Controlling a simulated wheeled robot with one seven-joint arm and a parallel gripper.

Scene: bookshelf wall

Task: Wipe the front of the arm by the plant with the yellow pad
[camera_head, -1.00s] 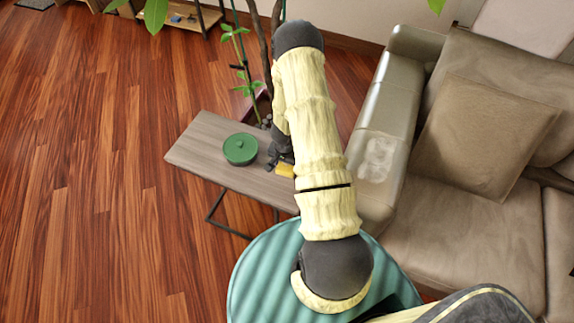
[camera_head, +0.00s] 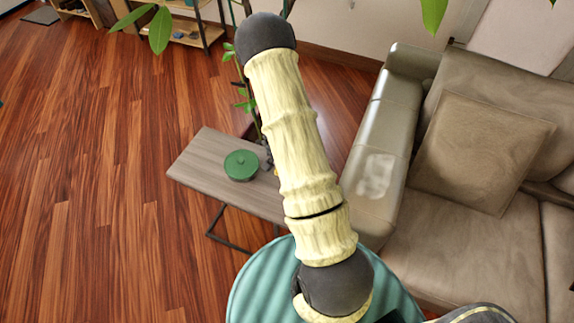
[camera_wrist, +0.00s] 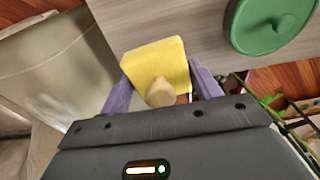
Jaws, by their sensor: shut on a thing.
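The yellow pad (camera_wrist: 158,62) is a block with a round wooden knob, between the purple fingers of my gripper (camera_wrist: 160,84) in the wrist view. My gripper is shut on it, probably by the knob; the exact contact is hard to see. The pad overlaps the side table's edge in that view. In the head view my arm hides nearly all of the gripper, and only a speck of yellow (camera_head: 276,172) shows. The sofa arm (camera_head: 383,125) by the plant (camera_head: 244,98) is grey-beige leather, right of my arm, with a whitish smudge (camera_head: 375,176) on its front part.
The wooden side table (camera_head: 207,158) stands left of the sofa arm, with a green lidded pot (camera_head: 241,165) on it. The pot also shows close to the pad in the wrist view (camera_wrist: 270,22). Sofa seat and cushion (camera_head: 475,150) lie right. Floor left is open.

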